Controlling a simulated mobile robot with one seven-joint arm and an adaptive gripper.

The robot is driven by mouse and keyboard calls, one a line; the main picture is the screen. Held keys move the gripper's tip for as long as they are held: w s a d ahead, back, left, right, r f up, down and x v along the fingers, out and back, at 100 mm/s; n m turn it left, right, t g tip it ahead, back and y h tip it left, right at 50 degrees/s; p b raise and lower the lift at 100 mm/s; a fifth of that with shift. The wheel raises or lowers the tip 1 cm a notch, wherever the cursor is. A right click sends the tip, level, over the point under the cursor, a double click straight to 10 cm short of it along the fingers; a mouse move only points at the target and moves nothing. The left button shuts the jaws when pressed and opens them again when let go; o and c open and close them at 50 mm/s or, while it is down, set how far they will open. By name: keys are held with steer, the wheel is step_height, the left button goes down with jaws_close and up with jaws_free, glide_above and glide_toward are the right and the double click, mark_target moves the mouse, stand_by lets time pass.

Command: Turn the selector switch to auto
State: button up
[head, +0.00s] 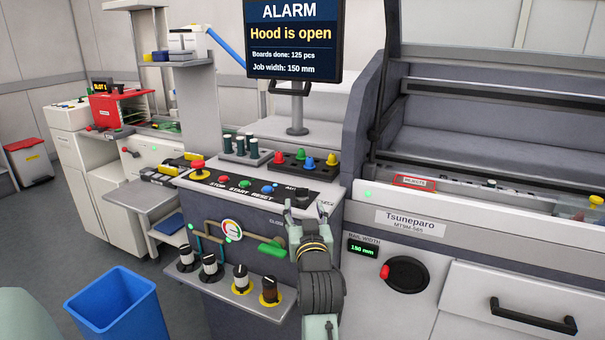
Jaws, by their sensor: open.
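The selector switch (302,193) is a small dark knob at the right end of the sloped control panel, beside a partly covered label that starts "AU". My gripper (306,209) is in front of it at the panel's right end, with its two fingers apart, one on each side of the knob as seen from here. I cannot tell whether the fingers touch the knob. The knob's pointer direction is too small and too hidden to read. The monitor (293,40) shows "ALARM" and "Hood is open".
Left of the switch are the red emergency stop (198,168) and the STOP, START and RESET buttons. Coloured nozzles (303,160) stand behind the panel. Below are a gauge (232,231), a green lever (271,247) and a shelf of bottles. A blue bin (122,308) stands lower left.

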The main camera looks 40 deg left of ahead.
mark_target(303, 192)
steer(key=p+x, duration=0.1)
steer(key=x, duration=0.2)
steer(key=f+p+x, duration=0.1)
steer(key=x, duration=0.3)
steer(key=p+x, duration=0.1)
steer(key=x, duration=0.3)
steer(key=shift+w+d+f, duration=0.2)
steer(key=shift+w+f, duration=0.05)
steer(key=shift+c, duration=0.4)
steer(key=c, duration=1.1)
